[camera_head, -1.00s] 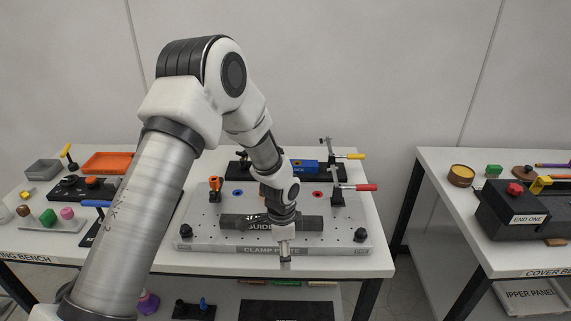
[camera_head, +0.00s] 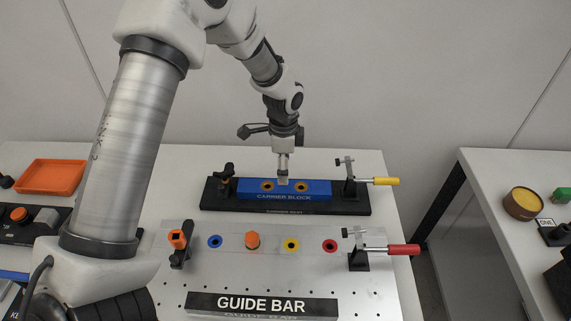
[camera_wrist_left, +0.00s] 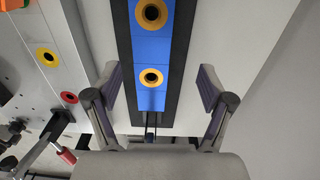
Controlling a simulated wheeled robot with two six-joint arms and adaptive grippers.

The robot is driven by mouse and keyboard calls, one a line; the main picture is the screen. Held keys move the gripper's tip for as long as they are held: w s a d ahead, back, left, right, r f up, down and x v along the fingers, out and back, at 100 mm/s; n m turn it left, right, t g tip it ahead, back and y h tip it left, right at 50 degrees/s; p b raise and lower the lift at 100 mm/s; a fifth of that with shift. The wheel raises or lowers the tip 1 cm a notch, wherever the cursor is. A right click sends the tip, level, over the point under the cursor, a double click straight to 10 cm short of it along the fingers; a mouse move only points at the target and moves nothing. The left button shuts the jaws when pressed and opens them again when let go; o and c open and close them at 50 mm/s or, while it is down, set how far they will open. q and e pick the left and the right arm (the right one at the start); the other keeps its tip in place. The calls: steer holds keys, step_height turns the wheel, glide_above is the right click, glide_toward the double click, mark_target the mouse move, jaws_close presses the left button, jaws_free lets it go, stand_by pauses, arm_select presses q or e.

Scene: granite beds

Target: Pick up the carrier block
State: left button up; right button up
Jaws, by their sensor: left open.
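The blue carrier block (camera_head: 320,190) lies in a long black nest (camera_head: 222,197) at the back of the table, with yellow-ringed holes in its top. In the left wrist view the carrier block (camera_wrist_left: 152,48) runs up the picture, its near end between the finger lines. My left gripper (camera_head: 283,181) points down over the block's middle in the head view. In the wrist view the left gripper (camera_wrist_left: 158,78) is open, one finger on each side of the block and apart from it. Its height above the block is hard to tell. My right gripper is not in view.
A toggle clamp with a yellow handle (camera_head: 384,181) stands at the nest's right end, and a black knob (camera_head: 228,172) at its left. In front lies a clamp plate (camera_head: 215,275) with coloured rings, a red-handled clamp (camera_head: 402,250) and the guide bar (camera_head: 200,302).

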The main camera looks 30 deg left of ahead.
mark_target(285, 187)
arm_select(q)
steer(key=shift+f, duration=0.25)
steer(key=shift+s+d+f+p, duration=0.65)
steer(key=shift+s+f+p, duration=0.2)
steer(key=shift+f+p, duration=0.15)
steer(key=f, duration=0.3)
steer(key=w+f, duration=0.1)
steer(key=shift+a+f+p, duration=0.25)
steer(key=shift+a+p, duration=0.05)
steer(key=shift+a, duration=0.1)
steer(key=shift+s+d+r, duration=0.1)
steer(key=shift+d+r, duration=0.05)
steer(key=shift+c, duration=0.3)
steer(key=shift+s+d+r, duration=0.1)
steer(key=shift+s+r, duration=0.05)
steer(key=c, duration=0.6)
jaws_close()
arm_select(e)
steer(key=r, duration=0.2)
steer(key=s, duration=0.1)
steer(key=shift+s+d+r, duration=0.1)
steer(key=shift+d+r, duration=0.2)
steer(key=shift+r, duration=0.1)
